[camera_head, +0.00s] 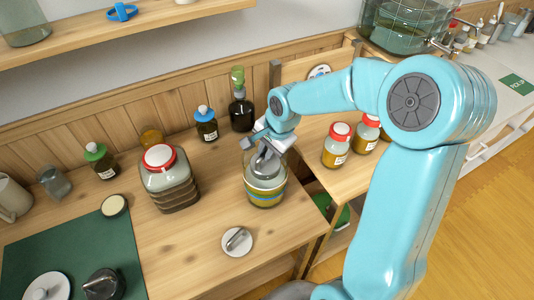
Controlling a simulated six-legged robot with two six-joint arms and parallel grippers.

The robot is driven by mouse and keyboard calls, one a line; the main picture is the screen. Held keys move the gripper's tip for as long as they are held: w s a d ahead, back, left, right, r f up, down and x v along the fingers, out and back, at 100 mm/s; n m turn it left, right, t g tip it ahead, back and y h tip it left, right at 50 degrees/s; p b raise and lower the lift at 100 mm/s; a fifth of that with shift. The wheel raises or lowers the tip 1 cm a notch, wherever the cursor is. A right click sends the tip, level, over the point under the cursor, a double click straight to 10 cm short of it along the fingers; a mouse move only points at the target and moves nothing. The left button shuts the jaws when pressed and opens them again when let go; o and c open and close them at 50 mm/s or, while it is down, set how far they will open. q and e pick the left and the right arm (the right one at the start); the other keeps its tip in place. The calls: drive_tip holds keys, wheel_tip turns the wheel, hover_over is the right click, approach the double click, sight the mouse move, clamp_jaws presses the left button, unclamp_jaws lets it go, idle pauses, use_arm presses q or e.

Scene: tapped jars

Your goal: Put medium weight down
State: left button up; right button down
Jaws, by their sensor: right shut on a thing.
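My right gripper (266,150) points down over an open glass jar (266,198) with blue and yellow bands, near the table's right side. It is shut on a grey weight (265,170) by its top. The weight sits at the jar's mouth, at least partly inside. I cannot tell whether it rests on the contents, nor how its size compares with other weights. A white disc with a grey handle (237,241) lies in front of the jar. My left gripper is not in view.
A red-lidded jar (170,185) stands left of the banded jar, with dark bottles (242,112) behind. A green mat (70,250) holds a white knobbed disc (48,287) and a dark knobbed piece (103,285). Bare wood (185,245) lies between mat and banded jar.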

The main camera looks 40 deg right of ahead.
drive_tip(key=shift+x, duration=0.95)
drive_tip(key=shift+s, duration=0.25)
